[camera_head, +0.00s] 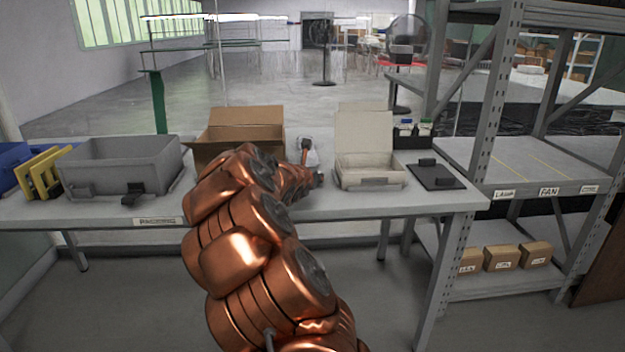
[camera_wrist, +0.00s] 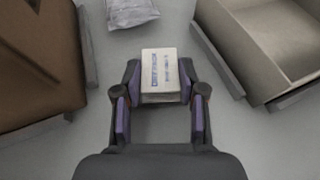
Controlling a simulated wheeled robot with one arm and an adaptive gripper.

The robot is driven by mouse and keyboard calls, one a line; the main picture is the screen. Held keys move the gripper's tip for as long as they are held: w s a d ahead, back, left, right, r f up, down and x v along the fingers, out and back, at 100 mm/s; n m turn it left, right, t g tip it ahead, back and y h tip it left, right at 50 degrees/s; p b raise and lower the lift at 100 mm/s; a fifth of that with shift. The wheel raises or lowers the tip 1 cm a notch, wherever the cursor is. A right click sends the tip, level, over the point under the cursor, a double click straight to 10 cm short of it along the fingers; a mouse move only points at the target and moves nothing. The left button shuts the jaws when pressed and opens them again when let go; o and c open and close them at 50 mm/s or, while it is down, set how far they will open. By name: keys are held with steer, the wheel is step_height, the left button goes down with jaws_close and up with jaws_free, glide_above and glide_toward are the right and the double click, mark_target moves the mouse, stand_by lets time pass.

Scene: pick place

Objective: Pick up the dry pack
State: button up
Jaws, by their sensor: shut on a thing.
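The dry pack (camera_wrist: 162,72) is a small pale box with blue print on top, in the middle of the wrist view. My gripper (camera_wrist: 160,82) is shut on it, with one finger against each side. The fingertips reach along the near part of the box, and its far end sticks out beyond them. Whether the pack rests on the table or is slightly raised, I cannot tell. In the head view my copper arm covers the pack and most of the gripper.
An open cardboard box (camera_head: 240,118) stands left of my gripper on the table (camera_head: 330,205). An open beige case (camera_head: 368,162) stands to the right, with a black clipboard-like plate (camera_head: 434,177) beyond it. A silvery bag (camera_wrist: 131,11) lies just past the pack. A grey bin (camera_head: 120,168) is farther left.

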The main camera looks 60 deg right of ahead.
steer(key=shift+r, duration=0.1)
step_height(320, 180, up, 18)
steer(key=p, duration=1.6)
steer(key=shift+p, duration=0.4)
